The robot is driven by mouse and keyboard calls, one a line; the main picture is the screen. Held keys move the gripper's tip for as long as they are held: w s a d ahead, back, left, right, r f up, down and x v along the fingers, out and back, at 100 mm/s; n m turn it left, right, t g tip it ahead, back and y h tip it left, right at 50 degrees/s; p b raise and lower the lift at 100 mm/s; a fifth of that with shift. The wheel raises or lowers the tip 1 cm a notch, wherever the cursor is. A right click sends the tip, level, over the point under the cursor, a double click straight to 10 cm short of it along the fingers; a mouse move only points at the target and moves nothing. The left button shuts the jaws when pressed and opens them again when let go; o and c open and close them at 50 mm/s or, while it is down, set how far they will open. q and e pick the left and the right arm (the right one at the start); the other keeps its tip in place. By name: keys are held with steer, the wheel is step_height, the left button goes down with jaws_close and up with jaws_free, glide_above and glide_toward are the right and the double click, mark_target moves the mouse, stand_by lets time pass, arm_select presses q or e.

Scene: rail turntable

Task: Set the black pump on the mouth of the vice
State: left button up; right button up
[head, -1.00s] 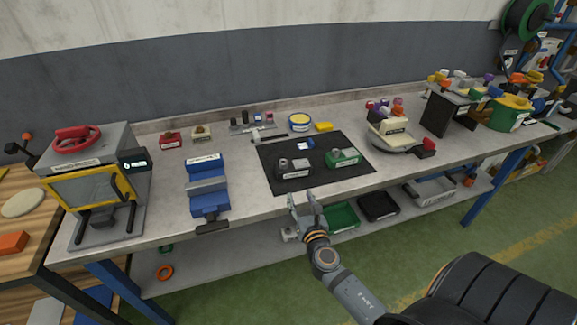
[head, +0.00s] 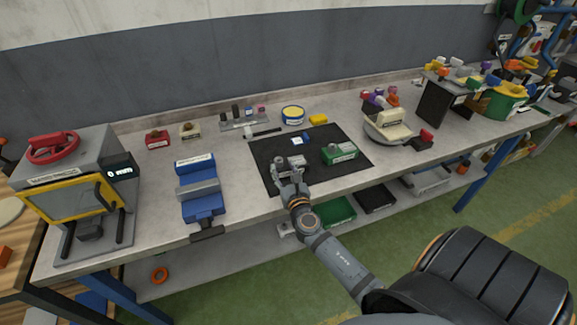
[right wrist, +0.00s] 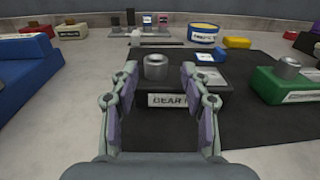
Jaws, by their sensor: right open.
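The black pump (right wrist: 172,100), with a grey round top and a white label, sits on the dark mat (head: 261,150). In the right wrist view it is straight ahead between the fingers of my right gripper (right wrist: 160,72), a little beyond them. The fingers are open and empty. In the head view my right gripper (head: 290,170) is over the mat's front edge and mostly hides the pump. The blue vice (head: 203,207) with grey jaws stands left of the mat; it shows partly in the right wrist view (right wrist: 22,75). My left gripper is not in view.
A green pump (head: 341,152) sits on the mat to the right. A grey machine (head: 67,189) with a yellow frame stands at the left. Small items, including a yellow-and-blue tin (head: 293,114), line the back. Bare bench lies between vice and mat.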

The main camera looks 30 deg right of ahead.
mark_target(280, 163)
steer(key=x, duration=0.5)
steer(key=shift+w+a+f, duration=0.1)
steer(key=shift+f, duration=0.2)
steer(key=shift+r, duration=0.1)
steer(key=shift+c, duration=1.3)
jaws_close()
steer(key=shift+r, duration=0.1)
